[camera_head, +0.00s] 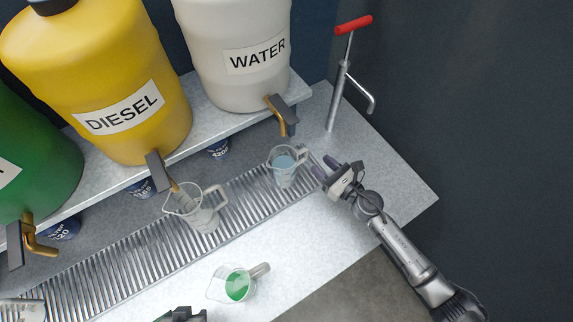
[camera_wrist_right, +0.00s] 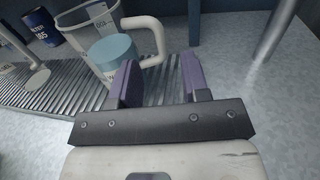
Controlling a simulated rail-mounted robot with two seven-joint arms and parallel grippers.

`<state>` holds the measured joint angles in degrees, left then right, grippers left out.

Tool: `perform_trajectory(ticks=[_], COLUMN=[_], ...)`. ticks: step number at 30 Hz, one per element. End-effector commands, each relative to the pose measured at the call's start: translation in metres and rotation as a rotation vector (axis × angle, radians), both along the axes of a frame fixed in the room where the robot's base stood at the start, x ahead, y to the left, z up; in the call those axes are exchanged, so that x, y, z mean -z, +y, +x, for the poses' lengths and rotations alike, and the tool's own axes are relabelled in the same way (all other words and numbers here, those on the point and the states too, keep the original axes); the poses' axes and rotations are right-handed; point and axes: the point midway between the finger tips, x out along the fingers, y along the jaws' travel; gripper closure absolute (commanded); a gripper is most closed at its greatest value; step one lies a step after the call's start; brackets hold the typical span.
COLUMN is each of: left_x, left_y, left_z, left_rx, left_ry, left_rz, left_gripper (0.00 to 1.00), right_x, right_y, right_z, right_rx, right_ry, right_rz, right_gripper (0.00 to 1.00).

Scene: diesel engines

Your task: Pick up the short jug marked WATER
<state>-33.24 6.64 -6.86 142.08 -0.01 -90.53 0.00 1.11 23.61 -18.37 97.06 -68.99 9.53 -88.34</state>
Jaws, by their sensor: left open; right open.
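A clear jug (camera_head: 284,172) holding pale blue liquid stands upright on the ribbed drain grate, below the tap of the WATER drum. Its marking is too small to read in the head view. In the right wrist view the jug (camera_wrist_right: 112,52) has its pale handle (camera_wrist_right: 157,42) turned toward my right gripper (camera_wrist_right: 160,65). My right gripper (camera_head: 322,174) is open and empty, just right of the jug. The handle appears ahead of the fingers, toward the left one; I cannot tell the exact gap. My left gripper (camera_head: 182,315) shows only in part at the bottom edge.
The white WATER drum (camera_head: 238,85) and yellow DIESEL drum (camera_head: 150,115) stand on a shelf behind. Another clear jug (camera_head: 200,212) is left on the grate (camera_head: 140,258). A jug with green liquid (camera_head: 236,285) stands in front. A red-handled pump (camera_head: 340,85) rises behind right.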

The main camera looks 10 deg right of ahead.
Motion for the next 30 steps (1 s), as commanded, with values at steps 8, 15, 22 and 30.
perform_trajectory(ticks=[8,15,22,30], left_x=[-0.002,-0.001,-0.002,-0.002], left_y=[-0.001,0.000,0.002,0.003], left_z=[0.000,0.000,0.000,0.000], left_rx=[-0.002,0.001,0.007,0.007], left_ry=[0.000,0.000,0.000,0.000], left_rz=[-0.004,0.000,0.009,0.010], left_gripper=[0.57,0.57,0.57,0.57], right_x=[0.000,0.005,0.005,0.006], right_y=[0.010,0.021,0.032,0.034], right_z=[0.016,0.039,0.059,0.062], right_rx=[0.000,0.002,0.000,0.000], right_ry=[0.000,0.001,0.000,0.001], right_rz=[0.001,0.003,0.001,0.000], right_gripper=[0.58,0.58,0.58,0.58])
